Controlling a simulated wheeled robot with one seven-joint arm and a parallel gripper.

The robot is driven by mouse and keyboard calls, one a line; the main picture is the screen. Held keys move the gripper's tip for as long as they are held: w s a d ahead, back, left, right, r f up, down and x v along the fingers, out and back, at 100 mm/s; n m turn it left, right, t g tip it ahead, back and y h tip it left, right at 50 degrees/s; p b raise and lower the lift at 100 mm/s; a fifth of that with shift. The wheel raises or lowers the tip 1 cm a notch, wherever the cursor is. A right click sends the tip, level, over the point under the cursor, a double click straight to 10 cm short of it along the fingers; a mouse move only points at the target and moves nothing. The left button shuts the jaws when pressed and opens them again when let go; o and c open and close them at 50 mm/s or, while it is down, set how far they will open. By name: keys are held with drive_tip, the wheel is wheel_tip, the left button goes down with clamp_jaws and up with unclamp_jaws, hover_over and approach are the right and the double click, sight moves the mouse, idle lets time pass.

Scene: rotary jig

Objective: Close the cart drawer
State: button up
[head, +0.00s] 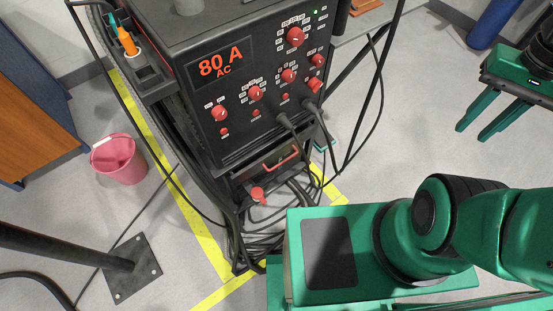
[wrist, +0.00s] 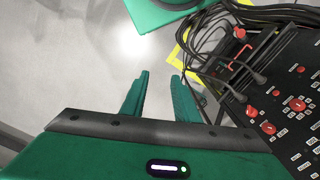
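The cart (head: 200,150) carries a black welding machine (head: 240,120) with red knobs and an "80 A AC" display. The cart drawer (head: 272,170), dark with a red handle, is low on the cart's front below the machine. Cables partly hide it, and I cannot tell how far it stands out. It also shows in the wrist view (wrist: 231,62). My green gripper (head: 478,122) is at the upper right in the head view, well apart from the drawer. Its two fingers (wrist: 158,98) are spread with nothing between them.
Black cables (head: 262,222) hang from the machine and pile on the floor below the drawer. A pink bucket (head: 118,160) stands at left, near a metal post base (head: 130,268). Yellow tape (head: 170,180) marks the floor. The floor right of the cart is mostly clear.

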drive_tip(key=w+a+f+n+g+y, duration=0.2)
drive_tip(key=w+f+n, duration=0.1)
drive_tip(key=w+f, duration=0.7)
drive_tip(key=w+a+f+n+g+y, duration=0.2)
drive_tip(key=w+a+f+y, duration=0.1)
drive_tip(key=w+f, duration=0.7)
drive_tip(key=n+t+y, duration=0.1)
drive_tip(key=n+y, duration=0.1)
drive_tip(key=y, duration=1)
approach(284, 161)
drive_tip(key=a, duration=0.3)
drive_tip(key=s+a+f, duration=0.1)
drive_tip(key=a, duration=0.6)
drive_tip(key=shift+s+f, duration=0.15)
drive_tip(key=shift+s, duration=0.1)
drive_tip(key=shift+c, duration=0.3)
drive_tip(key=shift+d+m, duration=0.1)
drive_tip(key=shift+m, duration=0.2)
clamp_jaws()
